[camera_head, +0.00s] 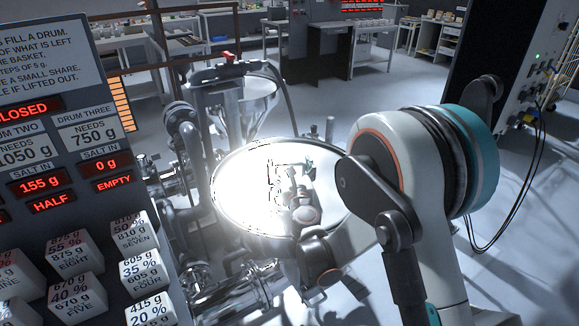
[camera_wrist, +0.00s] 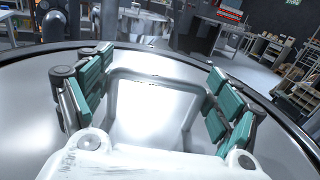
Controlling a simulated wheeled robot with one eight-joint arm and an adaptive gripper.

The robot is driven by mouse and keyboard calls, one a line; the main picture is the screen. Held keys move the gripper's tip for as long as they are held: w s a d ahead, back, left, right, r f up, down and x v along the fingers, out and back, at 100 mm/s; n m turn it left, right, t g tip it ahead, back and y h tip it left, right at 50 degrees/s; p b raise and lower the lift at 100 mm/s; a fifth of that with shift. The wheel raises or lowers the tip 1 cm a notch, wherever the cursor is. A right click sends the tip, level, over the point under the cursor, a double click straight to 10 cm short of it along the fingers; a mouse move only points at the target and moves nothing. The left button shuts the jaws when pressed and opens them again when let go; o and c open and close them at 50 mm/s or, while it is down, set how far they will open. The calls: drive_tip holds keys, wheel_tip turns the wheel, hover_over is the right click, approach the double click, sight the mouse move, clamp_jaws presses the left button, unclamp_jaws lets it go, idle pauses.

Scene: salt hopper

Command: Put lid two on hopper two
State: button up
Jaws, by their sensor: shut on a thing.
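A wide, shiny round metal lid (camera_head: 235,190) lies under my arm in the head view, its middle washed out by glare. In the wrist view the lid (camera_wrist: 255,150) fills the lower picture, with a dark curved rim around its far edge. Its U-shaped metal handle (camera_wrist: 155,73) stands between the teal finger pads. In the head view my gripper (camera_head: 303,178) is small and partly lost in the glare over the lid. I see no number on the lid, and cannot tell whether it rests on a hopper or hangs just above one.
Another round metal vessel (camera_head: 250,92) with a red-topped fitting (camera_head: 230,57) stands behind the lid. Metal pipes (camera_head: 190,150) run along the left. A sign panel (camera_head: 50,140) with readouts and labelled white blocks (camera_head: 75,255) fills the left side. Grey floor is open at the back.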

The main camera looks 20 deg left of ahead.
drive_tip(key=shift+f, duration=0.15)
drive_tip(key=o, duration=2)
